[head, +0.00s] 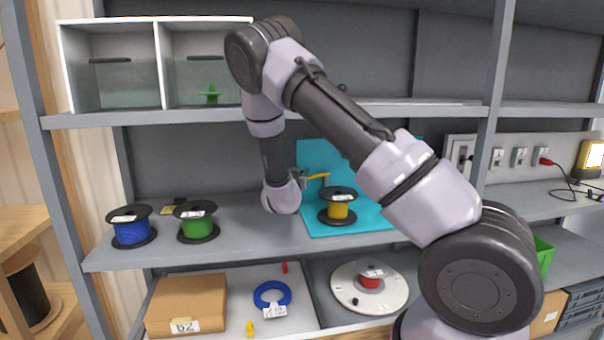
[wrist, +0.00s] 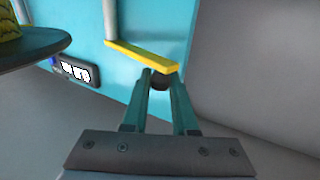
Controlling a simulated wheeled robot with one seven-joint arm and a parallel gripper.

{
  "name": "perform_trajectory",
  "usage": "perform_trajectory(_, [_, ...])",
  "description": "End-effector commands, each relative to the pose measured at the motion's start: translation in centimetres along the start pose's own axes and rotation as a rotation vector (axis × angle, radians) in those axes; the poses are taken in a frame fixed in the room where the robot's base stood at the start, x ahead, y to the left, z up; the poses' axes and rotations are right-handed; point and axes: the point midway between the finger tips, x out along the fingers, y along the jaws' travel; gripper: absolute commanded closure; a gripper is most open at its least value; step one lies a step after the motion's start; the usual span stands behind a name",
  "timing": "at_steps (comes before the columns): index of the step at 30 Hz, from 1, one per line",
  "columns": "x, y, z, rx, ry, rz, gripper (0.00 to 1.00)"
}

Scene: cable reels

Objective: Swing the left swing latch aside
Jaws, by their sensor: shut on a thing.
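A yellow swing latch (head: 318,176) shows as a short bar in front of the teal panel (head: 316,153) on the middle shelf. In the wrist view the yellow latch bar (wrist: 140,56) slants down to the right, its right end just beyond my fingertips. My gripper (wrist: 159,76) is shut on a small dark round knob (wrist: 159,84) at that end of the bar. In the head view my gripper (head: 301,179) is at the left of the latch and partly hidden by my wrist. A second latch is not visible; my arm hides the panel's right part.
A yellow cable reel (head: 338,212) stands on the teal base just below the latch. Blue (head: 131,233) and green (head: 197,228) reels stand to the left on the shelf (head: 240,240). The shelf between the green reel and my wrist is free.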

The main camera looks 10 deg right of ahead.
Motion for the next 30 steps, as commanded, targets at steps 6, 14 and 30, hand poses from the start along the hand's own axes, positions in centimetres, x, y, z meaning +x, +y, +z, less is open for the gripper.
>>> perform_trajectory(6, [-0.2, 0.4, -0.1, -0.005, 0.005, -0.039, 1.00])
perform_trajectory(14, [-1.2, 2.0, -0.1, -0.005, 0.004, -0.204, 1.00])
perform_trajectory(30, [-1.6, 2.1, 0.0, 0.000, 0.000, -0.253, 0.43])
